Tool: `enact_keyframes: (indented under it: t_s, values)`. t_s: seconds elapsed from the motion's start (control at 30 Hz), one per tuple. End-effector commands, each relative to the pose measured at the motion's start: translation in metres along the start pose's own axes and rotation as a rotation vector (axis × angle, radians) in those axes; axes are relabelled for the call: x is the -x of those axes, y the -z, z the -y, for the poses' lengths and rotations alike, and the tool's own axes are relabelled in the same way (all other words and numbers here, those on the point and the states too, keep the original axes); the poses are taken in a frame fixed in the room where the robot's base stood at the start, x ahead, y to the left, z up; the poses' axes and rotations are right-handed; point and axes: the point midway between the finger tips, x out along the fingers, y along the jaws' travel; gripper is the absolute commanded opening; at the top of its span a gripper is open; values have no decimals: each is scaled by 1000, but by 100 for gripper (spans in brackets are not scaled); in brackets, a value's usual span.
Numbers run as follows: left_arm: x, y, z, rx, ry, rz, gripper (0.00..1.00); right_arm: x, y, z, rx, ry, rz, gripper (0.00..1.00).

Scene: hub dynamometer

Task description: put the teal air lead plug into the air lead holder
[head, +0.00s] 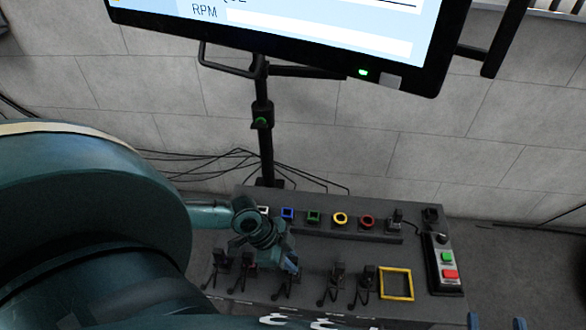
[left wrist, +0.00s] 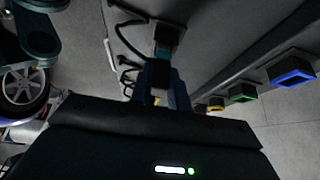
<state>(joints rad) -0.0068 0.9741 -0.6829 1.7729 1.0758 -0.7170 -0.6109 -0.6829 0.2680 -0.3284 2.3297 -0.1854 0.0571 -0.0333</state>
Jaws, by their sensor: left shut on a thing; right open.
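My left gripper (head: 291,264) reaches down over the dark bench, among the row of black leads. In the left wrist view its blue fingers (left wrist: 161,85) are shut on a plug with a teal part (left wrist: 162,51), dark at its far end. Most of the plug is hidden by my wrist in the head view. I cannot tell whether it touches the bench. Coloured square holders stand in a row behind: blue (head: 287,214), green (head: 313,217), yellow (head: 340,219), red (head: 367,221). I cannot tell which is the air lead holder. My right gripper (head: 497,322) is open at the bottom edge, only its tips showing.
Other black leads (head: 337,273) stand on both sides of my left gripper. A yellow square frame (head: 381,284) lies at the right of the bench, beside a button box (head: 444,263) with green and red buttons. A monitor (head: 425,60) on a black post hangs above the back.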

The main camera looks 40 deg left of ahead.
Motion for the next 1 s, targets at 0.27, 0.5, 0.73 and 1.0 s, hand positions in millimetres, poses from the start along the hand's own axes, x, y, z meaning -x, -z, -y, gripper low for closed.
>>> enact_keyframes:
  t_s: [0.27, 0.5, 0.73, 1.0]
  values:
    - [-2, -1, 0, 0, 0, -1, 19, 0, -2, 0, 0, 0, 0, 43]
    - [-2, -1, 0, 0, 0, -1, 39, 0, -2, 0, 0, 0, 0, 43]
    - [-2, -1, 0, 0, 0, 0, 43, 0, -2, 0, 0, 0, 0, 43]
    - [22, -1, 0, -3, 1, 2, 43, 0, 6, -1, 0, 0, 0, 43]
